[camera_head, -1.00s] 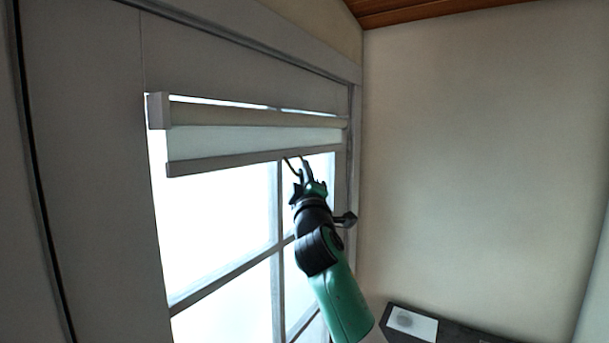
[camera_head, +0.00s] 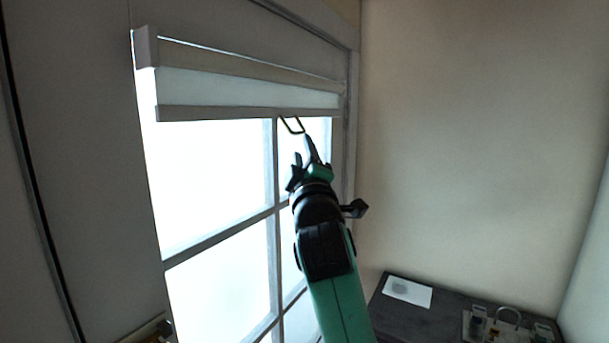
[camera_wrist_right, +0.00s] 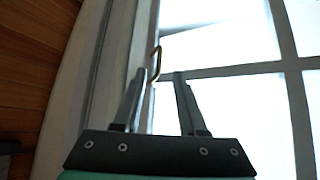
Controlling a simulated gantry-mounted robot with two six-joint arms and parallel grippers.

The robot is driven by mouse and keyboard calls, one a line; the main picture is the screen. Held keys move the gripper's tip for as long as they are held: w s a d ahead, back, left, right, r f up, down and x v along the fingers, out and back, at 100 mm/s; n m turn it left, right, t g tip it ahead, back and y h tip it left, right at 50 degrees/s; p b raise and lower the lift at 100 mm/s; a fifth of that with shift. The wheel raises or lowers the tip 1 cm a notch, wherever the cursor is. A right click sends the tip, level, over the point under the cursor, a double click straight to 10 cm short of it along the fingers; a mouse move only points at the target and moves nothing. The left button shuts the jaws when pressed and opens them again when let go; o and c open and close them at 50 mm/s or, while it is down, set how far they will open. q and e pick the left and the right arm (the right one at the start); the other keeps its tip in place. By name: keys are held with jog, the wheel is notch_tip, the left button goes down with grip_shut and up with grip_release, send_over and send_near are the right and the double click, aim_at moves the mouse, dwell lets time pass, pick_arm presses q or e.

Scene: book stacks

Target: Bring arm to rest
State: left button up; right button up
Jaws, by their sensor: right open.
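My right gripper (camera_head: 303,148) points up in front of the window in the head view, with its fingers apart and nothing between them. A thin wire pull loop (camera_head: 291,125) hangs from the lower bar of a roller blind (camera_head: 240,93), just above the fingertips. In the right wrist view the open gripper (camera_wrist_right: 160,75) shows the loop (camera_wrist_right: 154,64) beyond and between its fingers in the picture; I cannot tell whether they touch. My left gripper is not in view.
The paned window (camera_head: 215,190) lies close behind my right arm. A dark cabinet (camera_head: 447,310) stands at lower right with a white sheet (camera_head: 407,291) and small items on top. The plain wall (camera_head: 470,140) at right has free room before it.

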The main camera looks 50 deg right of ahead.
jog(key=v, duration=0.3)
jog(key=shift+b, duration=0.35)
jog(key=s+a+f+t+y+p, duration=0.15)
jog(key=a+t+y, duration=0.3)
jog(key=a, duration=0.65)
jog(key=s+a+r+m+t+y, duration=0.2)
jog(key=s+a+y, duration=0.3)
jog(key=s+y, duration=0.1)
jog(key=s+a+r+m+t+y+p, duration=0.1)
jog(key=s+a+r+m+t+y, duration=0.1)
jog(key=s+a+y, duration=0.3)
jog(key=s+t+y, duration=0.1)
jog(key=s, duration=0.2)
jog(key=shift+s+a+r+t, duration=0.2)
jog(key=shift+s+r+t, duration=0.1)
jog(key=shift+r+t, duration=0.1)
